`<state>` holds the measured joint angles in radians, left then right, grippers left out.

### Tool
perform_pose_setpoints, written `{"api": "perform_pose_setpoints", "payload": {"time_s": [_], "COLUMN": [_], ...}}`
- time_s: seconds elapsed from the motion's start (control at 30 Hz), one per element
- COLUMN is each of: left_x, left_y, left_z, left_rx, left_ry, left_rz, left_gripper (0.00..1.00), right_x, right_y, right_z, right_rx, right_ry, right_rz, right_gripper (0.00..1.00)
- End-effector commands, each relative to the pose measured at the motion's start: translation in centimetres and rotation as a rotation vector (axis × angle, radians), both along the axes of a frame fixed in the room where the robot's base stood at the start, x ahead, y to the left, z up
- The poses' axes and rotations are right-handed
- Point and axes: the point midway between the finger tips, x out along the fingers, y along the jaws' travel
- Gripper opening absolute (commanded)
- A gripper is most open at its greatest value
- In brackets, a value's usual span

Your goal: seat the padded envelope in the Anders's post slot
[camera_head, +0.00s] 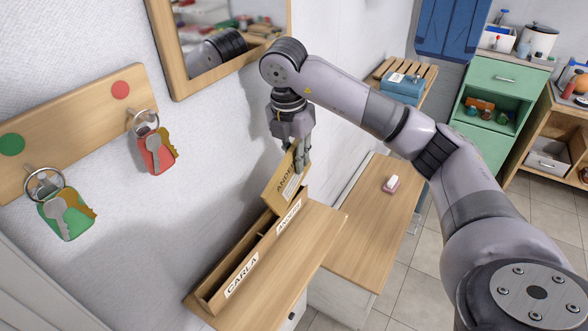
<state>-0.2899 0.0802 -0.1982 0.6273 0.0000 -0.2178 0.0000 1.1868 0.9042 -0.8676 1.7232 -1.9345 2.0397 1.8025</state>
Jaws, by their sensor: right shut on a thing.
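The padded envelope (283,187) is tan, with a white label and lettering that starts "ANDE". My right gripper (301,160) is shut on its upper edge and holds it tilted. The wooden post holder (250,254) stands on a wooden top by the wall. Its far compartment has the label ANDERS (288,217), and its near one has the label CARLA (241,275). The envelope's lower edge is at the Anders slot; I cannot tell how far it is inside. My left gripper is not in view.
A lower wooden table (368,222) with a small pinkish-white block (391,184) stands to the right. Green drawers (497,105) stand farther back.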

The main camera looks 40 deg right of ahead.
Motion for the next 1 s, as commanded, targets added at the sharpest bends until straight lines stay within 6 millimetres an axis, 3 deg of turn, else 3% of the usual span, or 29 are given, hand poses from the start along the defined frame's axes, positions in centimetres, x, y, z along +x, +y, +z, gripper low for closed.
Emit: {"api": "perform_pose_setpoints", "payload": {"time_s": [0.13, 0.2, 0.37, 0.73, 1.0], "left_x": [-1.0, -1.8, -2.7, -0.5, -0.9], "left_y": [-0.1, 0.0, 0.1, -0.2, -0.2], "left_z": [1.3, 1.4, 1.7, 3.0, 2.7], "left_rx": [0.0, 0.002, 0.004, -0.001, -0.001], "left_ry": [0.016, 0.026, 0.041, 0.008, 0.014], "left_rz": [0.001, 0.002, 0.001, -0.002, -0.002], "left_gripper": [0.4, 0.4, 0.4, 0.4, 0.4], "right_x": [2.4, 2.1, 2.2, 2.0, 2.1], "right_y": [1.2, 0.9, 0.9, 1.0, 1.0], "right_z": [0.2, -1.4, -3.4, -6.8, -7.1], "right_rx": [-0.002, -0.003, -0.001, -0.002, -0.002], "right_ry": [0.002, 0.006, 0.006, 0.002, 0.0], "right_rz": [0.001, -0.001, 0.0, 0.0, -0.001], "right_gripper": [0.0, 0.0, 0.0, 0.0, 0.0]}}
